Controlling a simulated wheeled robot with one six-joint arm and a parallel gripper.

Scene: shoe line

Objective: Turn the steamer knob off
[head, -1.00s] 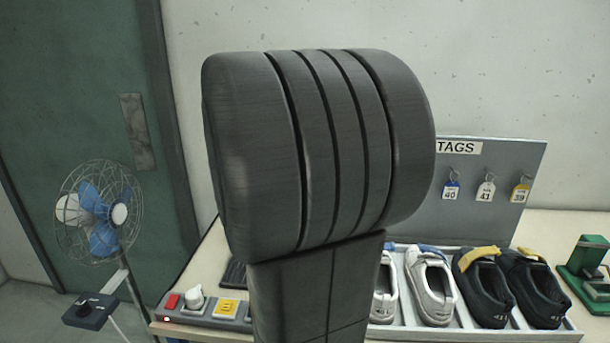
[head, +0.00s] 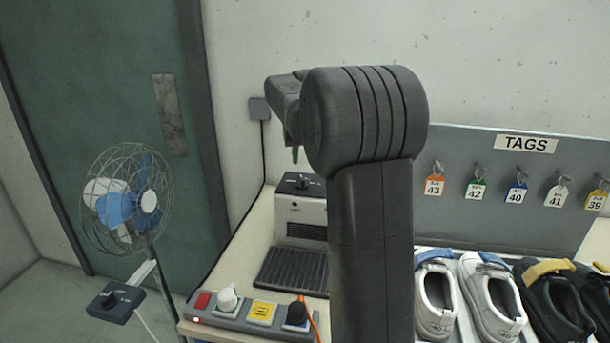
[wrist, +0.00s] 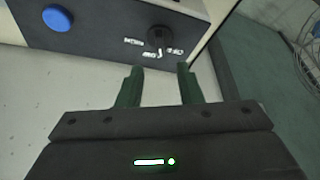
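The steamer (head: 309,213) is a pale box with a dark top, standing on the table behind a ribbed black plate. A small black knob (head: 303,182) sits on its top. In the wrist view the knob (wrist: 157,37) is on the dark panel, with white lettering around it too small to read surely. A white mark shows at its lower edge; I cannot tell its setting. My gripper (wrist: 160,68) is open and empty, its two green fingers apart, with the knob just beyond their tips. In the head view my arm hides most of the gripper.
A blue button (wrist: 57,18) is on the same panel. Shoes (head: 490,295) stand at the right below a tag board (head: 475,200). A caged fan (head: 127,200) stands at the left.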

